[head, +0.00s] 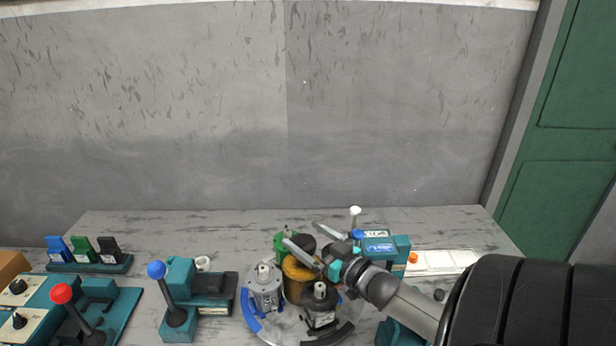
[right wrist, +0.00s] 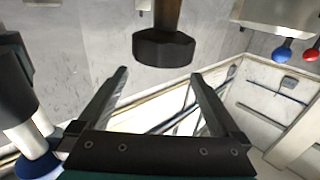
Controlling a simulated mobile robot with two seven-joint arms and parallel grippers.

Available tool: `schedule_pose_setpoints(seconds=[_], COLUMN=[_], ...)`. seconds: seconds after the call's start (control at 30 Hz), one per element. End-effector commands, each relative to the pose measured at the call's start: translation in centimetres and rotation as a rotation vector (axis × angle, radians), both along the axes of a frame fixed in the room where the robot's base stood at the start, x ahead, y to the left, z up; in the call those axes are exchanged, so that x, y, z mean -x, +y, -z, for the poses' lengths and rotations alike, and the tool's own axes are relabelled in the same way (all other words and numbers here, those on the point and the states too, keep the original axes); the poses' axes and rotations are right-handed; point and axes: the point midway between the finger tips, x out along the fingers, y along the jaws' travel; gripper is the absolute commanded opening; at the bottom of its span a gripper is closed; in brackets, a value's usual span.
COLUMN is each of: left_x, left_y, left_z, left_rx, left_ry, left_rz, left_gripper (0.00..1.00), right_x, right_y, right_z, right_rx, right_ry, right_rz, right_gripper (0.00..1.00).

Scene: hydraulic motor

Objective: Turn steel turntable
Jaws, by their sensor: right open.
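The steel turntable (head: 288,332) is a round plate at the front of the bench, right of centre in the head view. It carries a grey motor part (head: 265,288), a dark-topped part (head: 320,297), a yellow-brown part (head: 298,282) and a green part (head: 280,243). My right gripper (head: 301,234) is over the turntable's far right side, its two fingers spread and empty, pointing left. In the right wrist view the open fingers (right wrist: 160,74) face a dark knob (right wrist: 163,48) on a brown stem. I cannot tell whether they touch it. My left gripper is not in view.
A blue-knobbed lever press (head: 177,316) stands left of the turntable, with a red-knobbed one (head: 92,334) farther left. Three coloured holders (head: 84,250) sit at the back left. A teal device (head: 381,246) and white tray (head: 440,262) are right. Bare bench lies behind.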

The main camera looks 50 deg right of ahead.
Motion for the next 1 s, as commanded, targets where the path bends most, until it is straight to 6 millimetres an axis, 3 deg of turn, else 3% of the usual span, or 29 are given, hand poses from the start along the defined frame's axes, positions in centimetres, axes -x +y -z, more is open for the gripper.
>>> schedule_pose_setpoints(seconds=[0.03,0.5,0.7,1.0], left_x=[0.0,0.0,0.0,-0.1], left_y=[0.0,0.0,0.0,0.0], left_z=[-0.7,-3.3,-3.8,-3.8], left_rx=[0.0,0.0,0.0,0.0], left_ry=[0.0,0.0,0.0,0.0], left_rz=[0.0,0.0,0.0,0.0], left_gripper=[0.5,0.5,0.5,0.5], right_x=[0.0,0.0,0.1,0.0], right_y=[0.0,0.1,0.0,0.0], right_z=[-1.6,-12.7,-15.4,-16.2], right_rx=[0.003,0.003,0.001,0.0], right_ry=[-0.001,0.002,0.003,0.003], right_rz=[-0.003,-0.003,-0.001,0.0], right_gripper=[1.0,1.0,1.0,1.0])
